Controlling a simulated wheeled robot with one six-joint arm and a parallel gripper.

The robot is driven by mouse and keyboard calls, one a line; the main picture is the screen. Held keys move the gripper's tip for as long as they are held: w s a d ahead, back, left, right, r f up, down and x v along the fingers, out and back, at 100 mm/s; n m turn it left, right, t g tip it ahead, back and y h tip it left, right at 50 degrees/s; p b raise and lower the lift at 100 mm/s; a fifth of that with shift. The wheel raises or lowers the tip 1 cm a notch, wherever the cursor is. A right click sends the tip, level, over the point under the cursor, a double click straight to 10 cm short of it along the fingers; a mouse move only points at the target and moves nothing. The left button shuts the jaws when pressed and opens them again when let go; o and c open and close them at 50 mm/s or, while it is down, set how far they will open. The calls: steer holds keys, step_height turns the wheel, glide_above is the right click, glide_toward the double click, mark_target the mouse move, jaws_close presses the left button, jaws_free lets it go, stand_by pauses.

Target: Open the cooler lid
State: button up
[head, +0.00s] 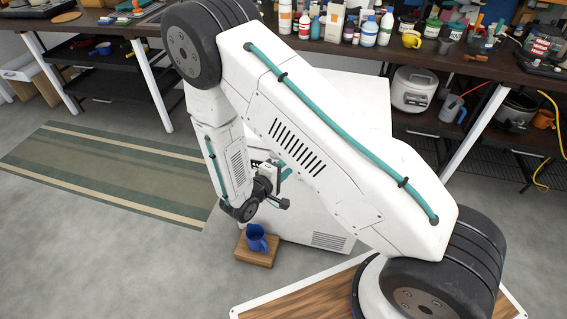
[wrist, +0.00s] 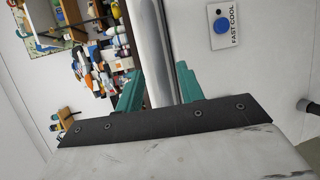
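The white cooler (head: 300,228) is a chest-like box on the floor, largely hidden behind my arm in the head view. Its top (head: 362,96) looks flat and closed. My gripper (head: 284,178) is at the cooler's front, near its upper edge. In the wrist view its two teal fingers (wrist: 158,88) stand apart, one on each side of a shiny grey bar (wrist: 157,50) along the cooler's edge. The gripper looks open around this bar; whether the fingers touch it is unclear. A blue knob labelled FAST COOL (wrist: 222,25) sits on the white cooler face.
A blue mug (head: 256,239) stands on a small wooden block (head: 257,259) in front of the cooler. A cluttered workbench (head: 340,50) runs behind it, with a rice cooker (head: 413,90) underneath. A green striped mat (head: 110,165) lies left on open floor.

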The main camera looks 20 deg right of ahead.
steer(key=shift+x, duration=2.5)
steer(key=shift+c, duration=0.4)
